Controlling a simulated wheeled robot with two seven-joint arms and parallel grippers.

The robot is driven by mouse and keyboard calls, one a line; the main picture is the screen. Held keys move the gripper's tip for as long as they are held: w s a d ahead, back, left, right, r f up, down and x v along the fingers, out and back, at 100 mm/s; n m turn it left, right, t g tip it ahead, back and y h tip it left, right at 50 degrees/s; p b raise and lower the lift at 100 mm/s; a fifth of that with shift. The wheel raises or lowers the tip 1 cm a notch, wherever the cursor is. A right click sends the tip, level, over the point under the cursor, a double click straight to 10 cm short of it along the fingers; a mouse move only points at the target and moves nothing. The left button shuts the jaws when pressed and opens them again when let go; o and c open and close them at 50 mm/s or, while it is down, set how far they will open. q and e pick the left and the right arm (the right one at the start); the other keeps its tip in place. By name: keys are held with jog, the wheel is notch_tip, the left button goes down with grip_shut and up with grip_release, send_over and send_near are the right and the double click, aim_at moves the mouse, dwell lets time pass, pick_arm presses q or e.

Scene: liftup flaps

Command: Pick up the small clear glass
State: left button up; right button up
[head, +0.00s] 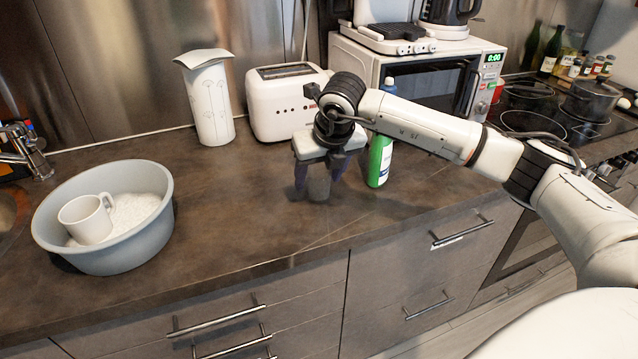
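The small clear glass (319,188) stands upright on the dark countertop, in front of the white toaster. It looks dark and see-through, and its upper part is partly hidden by my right gripper. My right gripper (319,180) points down over the glass, with one dark finger on each side of it. The fingers are spread, and a narrow gap seems to show beside the glass. Contact is hard to make out at this size. My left gripper is not in view.
A green bottle (380,160) stands just right of the gripper. Behind are the toaster (284,105), a white vase (209,105) and a microwave (425,90). A grey basin (140,240) with a white mug (86,220) is at left. The counter between basin and glass is clear.

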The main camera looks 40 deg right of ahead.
aim_at(317, 173)
jog(key=c, duration=0.9)
jog(key=r, duration=1)
jog(key=shift+w+a+r, duration=0.1)
jog(key=shift+a, duration=0.15)
jog(key=w+a+r+p, duration=0.1)
jog(key=w+a, duration=0.2)
jog(key=a, duration=0.8)
jog(key=w+a+r+p, duration=0.2)
jog(key=w+a, duration=0.2)
jog(key=a, duration=0.7)
jog(key=w+a+r+p, duration=0.1)
jog(key=w+a+r, duration=0.1)
jog(key=a, duration=1)
jog(key=shift+w+p, duration=0.4)
jog(key=shift+w, duration=0.5)
jog(key=shift+a, duration=0.1)
jog(key=shift+w, duration=0.15)
jog(key=shift+w, duration=0.25)
